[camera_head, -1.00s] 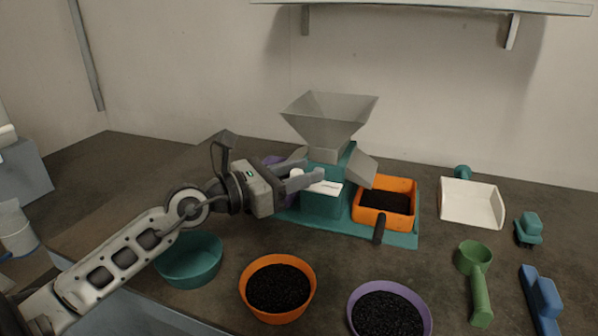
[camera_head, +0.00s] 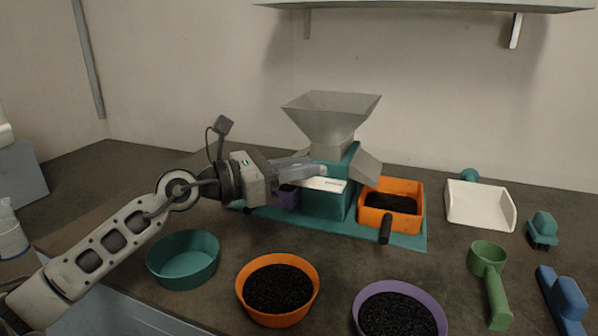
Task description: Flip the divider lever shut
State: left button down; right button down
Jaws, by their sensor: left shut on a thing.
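The teal sieve shaker (camera_head: 327,205) stands on a teal base plate with a grey hopper (camera_head: 331,118) on top. My left gripper (camera_head: 318,169) reaches in from the left at the upper front of the teal body, just below the hopper. Its fingers are together on the divider lever, whose pale knob is hidden by them. The lever's exact angle cannot be told. An orange bin (camera_head: 373,217) with dark grains sits at the shaker's right, under a grey chute (camera_head: 366,168). A purple bin (camera_head: 287,197) is partly hidden at its left.
In front stand a teal bowl (camera_head: 184,281), an orange bowl (camera_head: 309,298) and a purple bowl (camera_head: 434,309); the latter two hold dark grains. At right are a white scoop tray (camera_head: 480,204), a green scoop (camera_head: 495,290), a teal brush (camera_head: 543,229) and a blue brush (camera_head: 569,300).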

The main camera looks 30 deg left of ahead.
pick_arm(q)
jog(key=c, duration=1.3)
grip_release()
jog(key=shift+s+a+f, duration=0.15)
jog(key=shift+s+a, duration=0.1)
jog(key=shift+s, duration=0.25)
jog(key=b+v, duration=0.3)
jog(key=v, duration=1.2)
pick_arm(e)
jog(key=shift+s+f, duration=0.15)
jog(key=shift+f, duration=0.55)
pick_arm(q)
jog(key=shift+w, duration=0.15)
pick_arm(e)
jog(key=shift+a, duration=0.1)
